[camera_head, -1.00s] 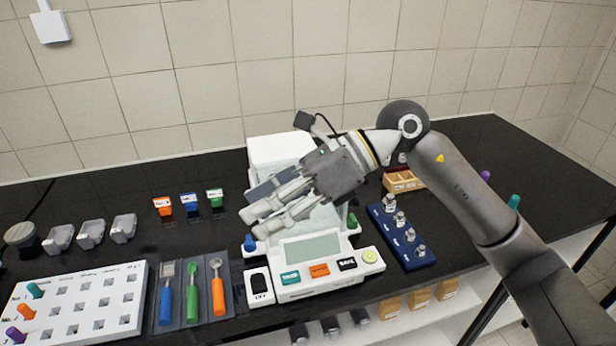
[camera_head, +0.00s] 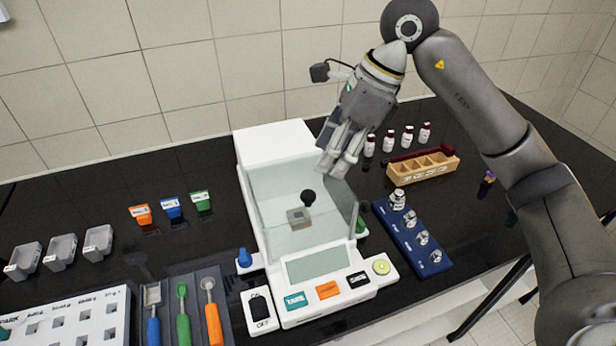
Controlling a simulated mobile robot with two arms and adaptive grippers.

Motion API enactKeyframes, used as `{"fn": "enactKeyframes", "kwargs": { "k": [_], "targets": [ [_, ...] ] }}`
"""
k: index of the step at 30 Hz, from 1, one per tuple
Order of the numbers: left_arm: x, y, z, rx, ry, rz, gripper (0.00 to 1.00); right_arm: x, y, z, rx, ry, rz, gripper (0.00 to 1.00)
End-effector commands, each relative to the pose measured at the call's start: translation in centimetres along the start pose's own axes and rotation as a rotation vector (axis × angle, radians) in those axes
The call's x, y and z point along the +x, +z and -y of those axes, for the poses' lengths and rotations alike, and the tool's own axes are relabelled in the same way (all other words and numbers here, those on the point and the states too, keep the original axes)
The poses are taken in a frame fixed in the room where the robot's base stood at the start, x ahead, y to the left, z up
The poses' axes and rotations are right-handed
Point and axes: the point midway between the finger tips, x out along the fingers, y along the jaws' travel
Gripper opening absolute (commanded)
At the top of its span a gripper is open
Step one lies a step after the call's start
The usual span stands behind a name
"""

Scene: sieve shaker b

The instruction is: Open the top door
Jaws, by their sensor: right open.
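A white analytical balance (camera_head: 322,292) with a clear glass chamber (camera_head: 275,190) stands on the black bench in the middle of the view. Its top door is clear and its edges are hard to make out. A dark round knob (camera_head: 308,197) shows within the chamber's outline, near a small square metal plate (camera_head: 299,218). I cannot tell if the knob is on the top door. My right gripper (camera_head: 336,166) is open and empty, fingers pointing down, over the chamber's right rear edge, which it partly hides. I cannot tell if it touches the glass. My left gripper is out of view.
A blue rack (camera_head: 408,240) of metal weights and a wooden box (camera_head: 425,168) stand to the right, with several small bottles behind. Spatulas in a dark tray (camera_head: 171,343) and a white board (camera_head: 70,325) lie at the left. Small coloured containers (camera_head: 172,208) stand behind them.

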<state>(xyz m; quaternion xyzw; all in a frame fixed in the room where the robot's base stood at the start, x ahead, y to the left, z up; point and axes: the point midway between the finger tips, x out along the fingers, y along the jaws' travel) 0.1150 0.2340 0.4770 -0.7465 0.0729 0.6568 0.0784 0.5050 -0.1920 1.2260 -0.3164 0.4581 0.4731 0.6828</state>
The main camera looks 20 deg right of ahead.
Motion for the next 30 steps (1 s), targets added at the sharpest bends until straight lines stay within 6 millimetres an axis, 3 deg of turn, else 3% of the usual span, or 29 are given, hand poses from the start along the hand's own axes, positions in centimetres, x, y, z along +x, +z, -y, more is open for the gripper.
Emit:
{"fn": "enactKeyframes", "kwargs": {
  "k": [6, 9, 13, 21, 27, 30],
  "targets": [
    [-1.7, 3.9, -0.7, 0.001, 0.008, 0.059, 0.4, 4.0, 0.1, -0.2, 0.001, 0.007, -0.002, 0.48],
    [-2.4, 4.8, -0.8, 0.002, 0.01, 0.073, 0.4, 5.9, 0.1, -0.2, 0.0, 0.008, -0.001, 0.48],
    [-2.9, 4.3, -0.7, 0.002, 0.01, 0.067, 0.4, 7.8, 0.1, -0.1, 0.001, 0.005, 0.001, 0.48],
    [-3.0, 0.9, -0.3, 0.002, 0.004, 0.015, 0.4, 9.5, 0.1, -0.1, -0.001, 0.002, 0.002, 0.48],
    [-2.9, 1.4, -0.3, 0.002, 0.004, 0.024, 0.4, 9.6, 0.1, -0.1, -0.001, 0.002, 0.002, 0.48],
    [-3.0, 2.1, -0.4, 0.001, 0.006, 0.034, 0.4, 9.5, 0.1, -0.1, -0.001, 0.002, 0.002, 0.36]
  ]
}}
